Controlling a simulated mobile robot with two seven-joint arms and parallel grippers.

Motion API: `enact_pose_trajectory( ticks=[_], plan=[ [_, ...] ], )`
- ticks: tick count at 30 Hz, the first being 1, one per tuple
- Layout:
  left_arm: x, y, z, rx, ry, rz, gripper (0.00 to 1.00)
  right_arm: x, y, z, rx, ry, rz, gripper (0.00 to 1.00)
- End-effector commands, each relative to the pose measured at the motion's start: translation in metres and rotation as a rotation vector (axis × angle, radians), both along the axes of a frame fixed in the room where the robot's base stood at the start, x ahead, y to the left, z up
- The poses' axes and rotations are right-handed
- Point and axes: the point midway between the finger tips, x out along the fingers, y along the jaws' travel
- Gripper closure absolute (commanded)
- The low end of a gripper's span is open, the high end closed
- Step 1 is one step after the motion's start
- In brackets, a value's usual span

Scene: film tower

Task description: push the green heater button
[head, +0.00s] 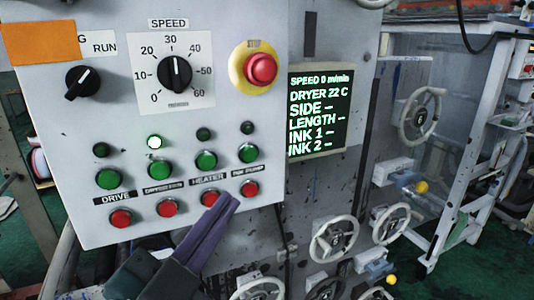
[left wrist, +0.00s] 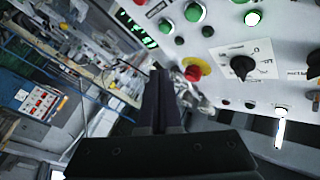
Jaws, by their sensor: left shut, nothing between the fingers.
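The green heater button (head: 206,160) sits above the HEATER label on the grey control panel, third from the left in the green row. The red heater button (head: 210,199) is below that label, partly covered by my gripper. The green heater button also appears near the top of the left wrist view (left wrist: 195,12). My left gripper (head: 228,199) is shut and empty, in front of the panel's lower right part. In the head view its tips lie below and right of the green heater button; contact with the panel cannot be told. My right gripper is not in view.
Other green and red buttons flank the heater pair; the second indicator lamp (head: 155,142) is lit, the heater's lamp (head: 204,134) is dark. A red stop button (head: 261,69) and speed dial (head: 175,74) are above. A display (head: 318,112) and handwheels (head: 334,239) are to the right.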

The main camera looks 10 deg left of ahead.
Motion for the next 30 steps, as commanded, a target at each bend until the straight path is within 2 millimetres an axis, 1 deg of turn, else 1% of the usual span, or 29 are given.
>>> enact_pose_trajectory(
  ticks=[6, 17, 23, 30],
  plan=[
    [-0.004, 0.0, -0.005, 0.006, 0.018, 0.01, 1.0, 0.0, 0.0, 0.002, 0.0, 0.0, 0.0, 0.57],
    [-0.001, 0.002, -0.005, 0.006, 0.017, 0.01, 1.0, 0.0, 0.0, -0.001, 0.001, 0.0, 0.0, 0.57],
    [0.016, 0.013, -0.006, 0.006, 0.014, 0.011, 1.0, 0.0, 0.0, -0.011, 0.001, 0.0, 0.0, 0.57],
    [0.045, 0.033, -0.007, 0.007, 0.014, 0.011, 1.0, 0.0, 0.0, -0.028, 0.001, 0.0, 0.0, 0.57]
  ],
)
